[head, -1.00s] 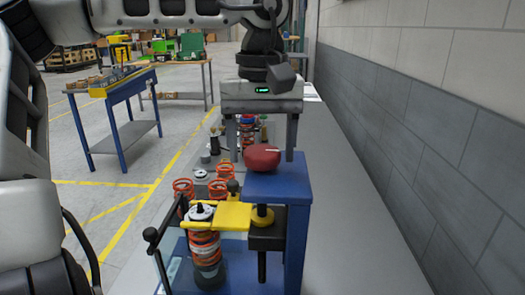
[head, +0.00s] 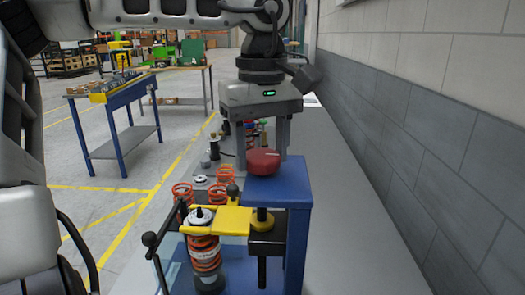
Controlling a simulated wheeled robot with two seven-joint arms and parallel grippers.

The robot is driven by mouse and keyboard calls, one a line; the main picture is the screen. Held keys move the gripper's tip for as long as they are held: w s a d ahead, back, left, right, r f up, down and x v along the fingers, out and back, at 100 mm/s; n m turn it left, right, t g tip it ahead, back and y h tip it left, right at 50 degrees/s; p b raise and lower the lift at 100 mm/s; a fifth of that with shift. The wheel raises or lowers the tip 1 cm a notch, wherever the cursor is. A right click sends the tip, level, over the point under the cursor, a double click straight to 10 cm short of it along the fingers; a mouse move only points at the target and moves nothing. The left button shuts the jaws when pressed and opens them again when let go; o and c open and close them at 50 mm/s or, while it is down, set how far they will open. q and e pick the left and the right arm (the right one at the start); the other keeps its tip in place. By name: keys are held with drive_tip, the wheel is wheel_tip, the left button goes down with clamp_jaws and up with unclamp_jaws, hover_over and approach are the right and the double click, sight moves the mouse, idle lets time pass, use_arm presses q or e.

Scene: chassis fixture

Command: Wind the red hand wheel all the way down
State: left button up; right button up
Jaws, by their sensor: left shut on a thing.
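The red hand wheel (head: 263,162) sits on top of the blue post (head: 283,188) of the spring fixture. My left gripper (head: 262,152) points down over it, with one finger on each side of the wheel, shut on it. Below, a yellow plate (head: 231,220) reaches left from a yellow collar (head: 262,218) on the dark screw. The plate lies at the top of a shock absorber with an orange spring (head: 204,251). Whether the plate presses on the spring cannot be told. My right gripper is not in view.
Loose orange springs (head: 183,193) and other small parts lie behind on the grey bench (head: 345,225). A brick wall (head: 440,120) runs along the right. A blue side table (head: 117,93) stands at the left.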

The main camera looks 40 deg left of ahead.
use_arm(q)
drive_tip(key=shift+r+m+p, duration=0.2)
drive_tip(key=shift+m+p, duration=0.2)
drive_tip(key=shift+m, duration=0.1)
drive_tip(key=m+p, duration=0.1)
drive_tip(key=m, duration=0.1)
drive_tip(key=shift+m, duration=0.4)
drive_tip(key=shift+f+m, duration=0.25)
drive_tip(key=shift+m, duration=0.25)
drive_tip(key=m, duration=0.4)
drive_tip(key=shift+m, duration=0.4)
drive_tip(key=m, duration=0.6)
drive_tip(key=o, duration=0.9)
drive_tip(key=shift+r, duration=0.15)
